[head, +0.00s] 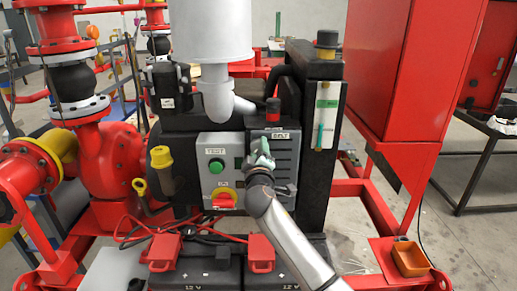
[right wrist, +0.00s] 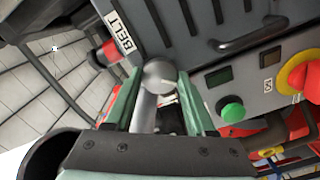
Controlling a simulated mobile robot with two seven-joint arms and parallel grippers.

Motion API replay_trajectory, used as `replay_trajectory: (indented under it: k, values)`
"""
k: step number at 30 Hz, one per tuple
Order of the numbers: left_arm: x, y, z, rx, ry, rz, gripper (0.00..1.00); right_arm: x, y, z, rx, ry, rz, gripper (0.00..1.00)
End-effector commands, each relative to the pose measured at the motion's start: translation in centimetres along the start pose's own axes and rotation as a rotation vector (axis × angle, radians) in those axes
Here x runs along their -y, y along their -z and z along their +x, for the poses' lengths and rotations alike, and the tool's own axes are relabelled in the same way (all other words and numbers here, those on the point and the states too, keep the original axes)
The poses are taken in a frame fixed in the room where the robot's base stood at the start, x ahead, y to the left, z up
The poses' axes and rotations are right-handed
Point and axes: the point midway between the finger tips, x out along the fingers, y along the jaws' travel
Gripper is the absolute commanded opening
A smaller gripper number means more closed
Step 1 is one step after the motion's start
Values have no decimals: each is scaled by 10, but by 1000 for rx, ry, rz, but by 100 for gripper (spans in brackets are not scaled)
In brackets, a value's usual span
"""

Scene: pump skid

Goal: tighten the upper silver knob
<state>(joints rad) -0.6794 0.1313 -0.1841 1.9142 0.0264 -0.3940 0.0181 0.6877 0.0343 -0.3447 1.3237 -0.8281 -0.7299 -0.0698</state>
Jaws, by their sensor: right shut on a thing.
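My right gripper (head: 262,158) is in front of the dark panel marked BELT, to the right of the grey control box. In the right wrist view its two green fingers (right wrist: 155,95) are closed on a round silver knob (right wrist: 159,73), one finger on each side. A paler silver cylindrical part (right wrist: 143,112) shows between the fingers, nearer the palm. In the head view the gripper and arm hide the knob. I cannot see a second silver knob clearly. My left gripper is not in view.
The grey control box (head: 204,148) has a green button (head: 216,166) and a red rotary switch (head: 224,200) close to the gripper's left. A red-capped part (head: 272,110) stands above.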

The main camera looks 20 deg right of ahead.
Motion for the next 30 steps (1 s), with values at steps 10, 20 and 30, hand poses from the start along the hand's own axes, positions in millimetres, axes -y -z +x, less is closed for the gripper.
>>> replay_trajectory:
  k: [10,20,30]
  values:
    - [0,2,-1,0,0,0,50,-1,0,0,-1,-3,-325,0]
    - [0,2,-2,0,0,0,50,-1,0,0,-1,-2,-554,0]
    - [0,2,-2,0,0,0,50,-1,1,0,0,-2,-659,0]
